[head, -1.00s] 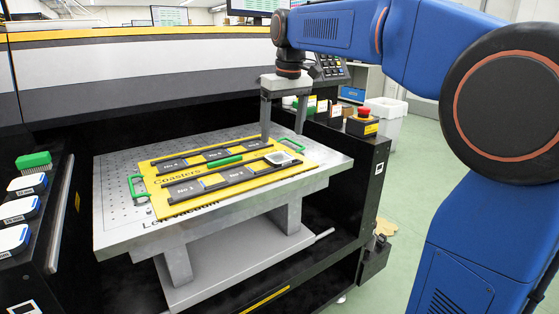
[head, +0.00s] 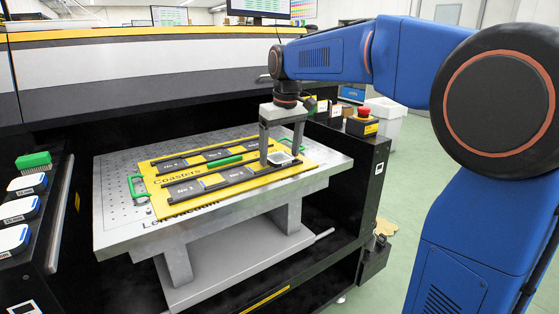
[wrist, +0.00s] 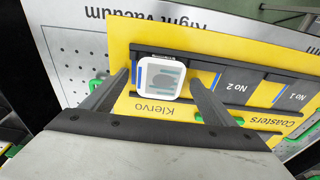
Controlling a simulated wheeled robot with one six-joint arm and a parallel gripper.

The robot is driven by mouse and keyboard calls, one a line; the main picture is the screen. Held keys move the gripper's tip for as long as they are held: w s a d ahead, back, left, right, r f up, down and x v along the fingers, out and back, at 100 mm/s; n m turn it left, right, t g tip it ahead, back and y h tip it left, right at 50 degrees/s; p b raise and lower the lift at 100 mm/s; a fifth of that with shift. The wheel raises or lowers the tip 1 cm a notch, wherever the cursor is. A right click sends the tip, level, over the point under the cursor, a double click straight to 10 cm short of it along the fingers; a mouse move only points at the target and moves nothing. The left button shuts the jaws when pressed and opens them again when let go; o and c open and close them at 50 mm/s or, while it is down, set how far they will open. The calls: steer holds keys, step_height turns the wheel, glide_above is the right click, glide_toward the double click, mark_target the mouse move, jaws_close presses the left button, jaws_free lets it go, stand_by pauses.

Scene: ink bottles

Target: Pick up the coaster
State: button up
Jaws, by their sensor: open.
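The coaster (wrist: 157,76) is a small white rounded square with blue and grey print. It lies in the end slot of the yellow jig (wrist: 210,47), and in the head view the coaster (head: 283,157) is at the jig's right end. My gripper (head: 280,162) is open and low over that end, its two fingers on either side of the coaster. In the wrist view my gripper (wrist: 160,77) has one finger left and one right of the coaster, with gaps visible. I cannot tell the exact finger height.
The jig lies on a perforated metal table (head: 115,205) with green handles (head: 137,187) at its ends. Its other labelled slots look empty. A red stop button (head: 364,113) stands at the right. Several blue-white items and a green brush (head: 33,160) sit at the left.

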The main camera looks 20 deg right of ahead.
mark_target(280, 158)
steer(key=c, duration=1.2)
steer(key=shift+c, duration=0.2)
steer(key=shift+r, duration=0.1)
step_height(280, 158, up, 10)
